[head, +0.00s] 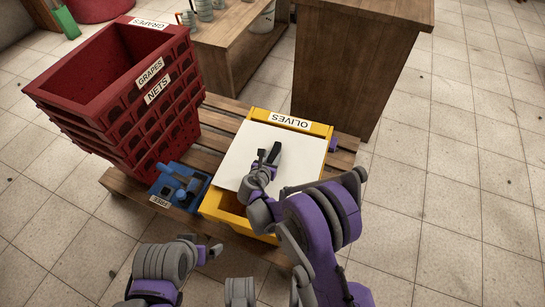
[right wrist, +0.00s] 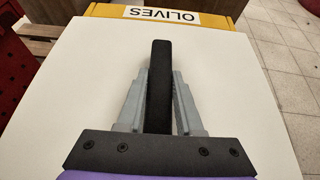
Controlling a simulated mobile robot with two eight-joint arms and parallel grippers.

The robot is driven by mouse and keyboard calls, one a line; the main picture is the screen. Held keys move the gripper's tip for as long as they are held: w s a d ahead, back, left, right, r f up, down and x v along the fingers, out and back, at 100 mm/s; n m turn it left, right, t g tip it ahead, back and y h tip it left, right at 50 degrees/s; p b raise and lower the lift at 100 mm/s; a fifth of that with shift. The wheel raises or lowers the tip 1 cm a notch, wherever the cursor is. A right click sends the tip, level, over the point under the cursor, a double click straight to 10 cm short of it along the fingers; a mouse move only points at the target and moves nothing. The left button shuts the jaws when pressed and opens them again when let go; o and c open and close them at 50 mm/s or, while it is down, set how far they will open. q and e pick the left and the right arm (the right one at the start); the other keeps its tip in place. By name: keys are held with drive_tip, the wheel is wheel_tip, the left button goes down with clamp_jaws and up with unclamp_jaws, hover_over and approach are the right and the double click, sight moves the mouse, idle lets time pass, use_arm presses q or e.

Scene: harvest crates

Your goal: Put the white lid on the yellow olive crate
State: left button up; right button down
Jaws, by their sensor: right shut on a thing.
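The yellow olive crate (head: 210,205) stands on a wooden pallet, with an "OLIVES" label on its far rim; its yellow rim also shows in the right wrist view (right wrist: 220,20). The white lid (head: 245,150) lies over most of the crate top. The crate's near end shows uncovered in the head view. My right gripper (head: 271,155) is shut on the lid's black handle (right wrist: 159,75), its grey fingers on both sides of it. I cannot tell whether the lid touches the rim. My left gripper (head: 213,250) is near the bottom of the head view, away from the crate; its jaw state is unclear.
Dark red stacked crates (head: 110,90) labelled grapes and nets stand left on the pallet (head: 130,187). A small blue crate (head: 178,187) sits between them and the olive crate. A wooden cabinet (head: 355,70) stands behind. Tiled floor is free at right.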

drive_tip(key=shift+f+b, duration=0.65)
drive_tip(key=shift+f, duration=0.05)
drive_tip(key=shift+c, duration=2.4)
unclamp_jaws()
